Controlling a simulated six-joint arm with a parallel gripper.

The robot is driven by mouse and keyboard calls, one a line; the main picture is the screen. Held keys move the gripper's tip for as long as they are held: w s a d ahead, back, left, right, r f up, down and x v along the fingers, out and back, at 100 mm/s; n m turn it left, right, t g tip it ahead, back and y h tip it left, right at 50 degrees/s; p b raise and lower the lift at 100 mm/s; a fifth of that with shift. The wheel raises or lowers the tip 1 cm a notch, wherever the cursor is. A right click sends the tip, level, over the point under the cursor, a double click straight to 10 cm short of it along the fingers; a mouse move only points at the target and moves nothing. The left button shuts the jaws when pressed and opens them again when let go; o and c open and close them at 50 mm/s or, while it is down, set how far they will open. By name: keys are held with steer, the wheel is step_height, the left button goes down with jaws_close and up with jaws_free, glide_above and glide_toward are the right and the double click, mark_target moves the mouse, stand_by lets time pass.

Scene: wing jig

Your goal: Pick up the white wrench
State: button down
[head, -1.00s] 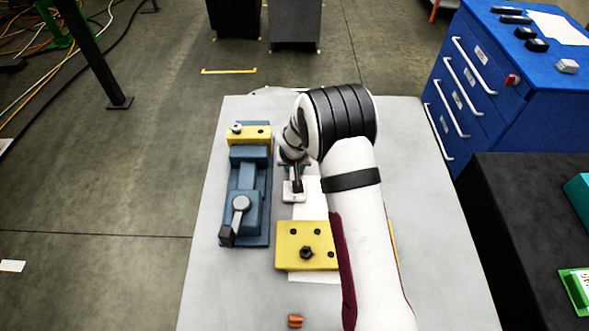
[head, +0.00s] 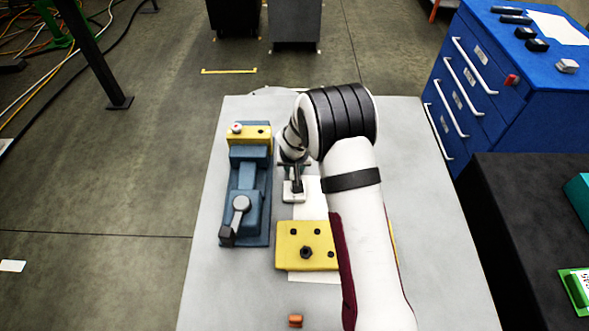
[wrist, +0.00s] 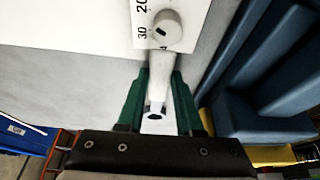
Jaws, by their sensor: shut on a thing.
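The white wrench (wrist: 161,66) shows in the wrist view as a pale shaft running between the green fingers of my gripper (wrist: 159,82). The fingers are shut on it. Its upper end meets a round pale knob and a white numbered part marked 20 and 30. In the head view my gripper (head: 293,179) points down between the blue fixture and my arm, over a small white piece (head: 294,197) on the table. My wrist hides much of the wrench there, and I cannot tell whether it is clear of the table.
A blue fixture (head: 245,184) with a grey knob stands close on the left. A yellow plate (head: 290,257) lies in front on a white sheet. A small orange piece (head: 295,321) sits near the front of the grey table (head: 215,290). A blue drawer cabinet (head: 480,60) stands at right.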

stand_by(0.3)
step_height(320, 180, up, 4)
steer(key=s+d+r, duration=0.4)
steer(key=d+r, duration=0.3)
steer(key=d, duration=0.4)
stand_by(0.4)
